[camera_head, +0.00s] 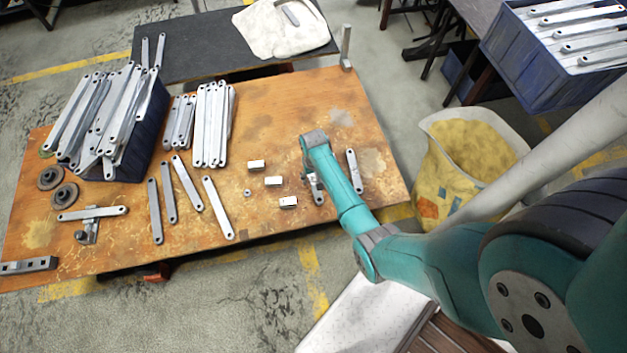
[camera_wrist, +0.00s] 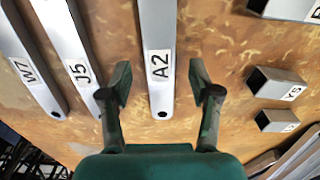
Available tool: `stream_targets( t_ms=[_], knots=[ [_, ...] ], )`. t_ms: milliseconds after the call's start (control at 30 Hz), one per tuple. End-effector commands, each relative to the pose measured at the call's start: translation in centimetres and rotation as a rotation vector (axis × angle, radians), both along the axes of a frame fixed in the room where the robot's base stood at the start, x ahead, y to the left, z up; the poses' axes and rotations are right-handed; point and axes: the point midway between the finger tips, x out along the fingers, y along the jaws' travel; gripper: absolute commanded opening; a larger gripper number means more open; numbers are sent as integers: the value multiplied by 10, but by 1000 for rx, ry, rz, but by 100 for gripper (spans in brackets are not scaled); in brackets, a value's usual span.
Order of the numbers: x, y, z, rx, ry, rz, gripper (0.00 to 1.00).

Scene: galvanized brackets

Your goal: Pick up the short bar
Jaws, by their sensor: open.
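Flat grey metal bars lie on the wooden board. In the wrist view the bar marked A2 (camera_wrist: 158,30) lies below my gripper (camera_wrist: 160,78), lined up between its two open fingers. Its holed end shows; its other end runs out at the top. The bars marked J5 (camera_wrist: 62,30) and W7 (camera_wrist: 32,85) lie to its left, also cut off, so I cannot compare lengths there. In the head view my gripper (camera_head: 312,184) is over the board's right part, partly hidden by my arm. A bar there (camera_head: 353,172) looks shorter than the bar at the middle (camera_head: 218,208).
Small hollow blocks (camera_head: 273,181) lie left of my gripper; they also show in the wrist view (camera_wrist: 275,83). A blue crate (camera_head: 152,135) full of bars stands at the left of the board (camera_head: 270,115). A yellow-lined bin (camera_head: 465,150) stands at the right.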

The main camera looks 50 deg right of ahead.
Motion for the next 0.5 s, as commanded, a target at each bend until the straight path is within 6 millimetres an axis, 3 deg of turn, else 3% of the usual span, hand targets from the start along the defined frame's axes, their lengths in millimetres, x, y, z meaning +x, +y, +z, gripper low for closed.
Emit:
stream_targets(
  t_ms=[133,400,500],
  knots=[
    [0,0,-12,0,0,0,62],
    [0,0,-14,-1,-2,0,62],
    [0,0,-14,-1,-1,0,38]
  ],
)
